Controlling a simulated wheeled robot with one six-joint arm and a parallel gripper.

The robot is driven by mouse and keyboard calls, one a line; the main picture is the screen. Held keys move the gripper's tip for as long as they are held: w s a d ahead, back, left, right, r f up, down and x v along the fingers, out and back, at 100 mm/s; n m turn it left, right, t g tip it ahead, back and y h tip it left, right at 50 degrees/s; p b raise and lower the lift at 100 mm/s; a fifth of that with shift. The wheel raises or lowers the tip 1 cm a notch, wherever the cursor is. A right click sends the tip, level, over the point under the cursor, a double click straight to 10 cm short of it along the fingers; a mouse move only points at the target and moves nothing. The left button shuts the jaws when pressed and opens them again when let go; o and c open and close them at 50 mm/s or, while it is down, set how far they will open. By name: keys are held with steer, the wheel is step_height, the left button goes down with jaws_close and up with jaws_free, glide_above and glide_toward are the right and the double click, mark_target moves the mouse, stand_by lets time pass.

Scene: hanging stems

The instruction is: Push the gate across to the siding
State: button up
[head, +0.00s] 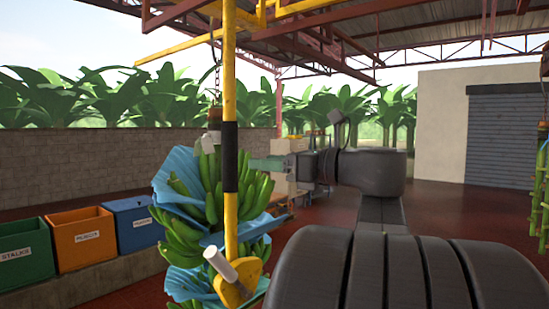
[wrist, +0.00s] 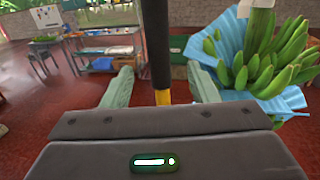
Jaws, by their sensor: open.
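A yellow upright pole with a black sleeve (head: 229,157) hangs from the yellow overhead rails (head: 215,30); it looks like the gate's handle. A yellow plate with a pale peg (head: 233,285) is at its foot. My gripper (head: 252,164) points left, its fingertips just right of the sleeve. In the wrist view the black sleeve (wrist: 155,45) shows between the two pale green fingers of my gripper (wrist: 161,82), with a gap on each side. The gripper is open and empty. Whether the sleeve is fully between the tips, I cannot tell.
A banana bunch with blue sheets (head: 185,215) hangs close behind the pole, right of it in the wrist view (wrist: 285,75). Green, orange and blue bins (head: 80,238) stand on a ledge at left. Bare stems (head: 540,190) hang at far right. Open red floor (head: 450,230) lies at right.

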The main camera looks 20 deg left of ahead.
mark_target(223, 159)
steer(key=a, duration=0.4)
steer(key=w+a+p, duration=0.1)
steer(key=a, duration=0.2)
steer(key=w+a+p, duration=0.1)
steer(key=a, duration=0.3)
steer(key=shift+a, duration=0.3)
